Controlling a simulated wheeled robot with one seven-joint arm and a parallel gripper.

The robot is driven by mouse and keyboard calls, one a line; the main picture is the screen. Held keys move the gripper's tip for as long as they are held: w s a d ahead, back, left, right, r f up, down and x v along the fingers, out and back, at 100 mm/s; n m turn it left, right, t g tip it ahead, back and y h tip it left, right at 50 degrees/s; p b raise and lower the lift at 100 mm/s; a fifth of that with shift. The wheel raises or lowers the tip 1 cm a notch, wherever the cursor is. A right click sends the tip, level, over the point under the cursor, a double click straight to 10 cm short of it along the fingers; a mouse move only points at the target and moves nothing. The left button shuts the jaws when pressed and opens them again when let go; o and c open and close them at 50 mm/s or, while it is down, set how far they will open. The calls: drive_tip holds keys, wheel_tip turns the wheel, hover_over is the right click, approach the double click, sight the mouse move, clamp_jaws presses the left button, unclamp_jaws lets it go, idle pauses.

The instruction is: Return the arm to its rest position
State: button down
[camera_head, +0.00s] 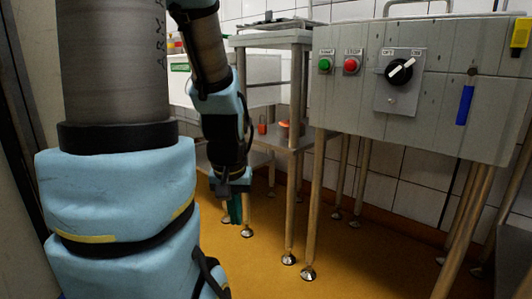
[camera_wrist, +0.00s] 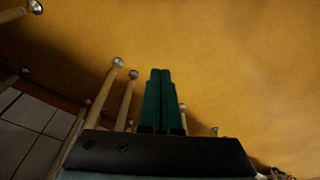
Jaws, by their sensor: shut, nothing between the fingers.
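My arm, with pale blue covers, hangs on the left side of the head view. My gripper (camera_head: 235,209) points down above the yellow-orange floor, with its green fingers low in front of the table legs. In the wrist view my gripper (camera_wrist: 160,72) shows two green fingers side by side and touching, with nothing between them. Behind them is the floor (camera_wrist: 235,70).
A grey machine cabinet (camera_head: 340,94) on metal legs stands at the right, with a green button (camera_head: 325,64), a red button (camera_head: 351,65) and a black rotary switch (camera_head: 399,71). A steel table (camera_head: 272,38) stands behind my arm. Open floor (camera_head: 265,255) lies below.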

wheel_tip(320, 180, up, 45)
drive_tip(key=s+p, duration=0.1)
drive_tip(key=p, duration=4.3)
drive_tip(key=shift+r+g, duration=0.15)
drive_tip(key=shift+g, duration=0.15)
